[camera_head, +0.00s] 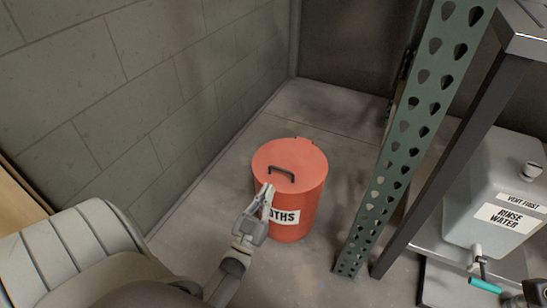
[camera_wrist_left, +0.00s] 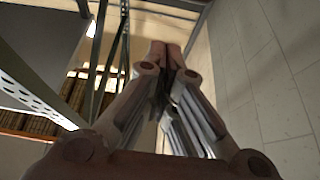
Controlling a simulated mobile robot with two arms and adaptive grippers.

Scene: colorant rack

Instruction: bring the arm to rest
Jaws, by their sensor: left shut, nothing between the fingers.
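My left gripper (camera_head: 266,192) is shut and empty. In the head view it shows in front of the red bin and covers part of the bin's label; I cannot tell the gap between them. In the left wrist view its fingers (camera_wrist_left: 172,52) meet at the tips with nothing between them. My left arm comes in from the lower left.
A red lidded bin (camera_head: 303,178) stands on the floor near the wall. A green perforated post (camera_head: 400,150) and a dark frame stand to its right. A grey rinse water container (camera_head: 490,185) sits at the far right. A block wall (camera_head: 150,80) runs along the left.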

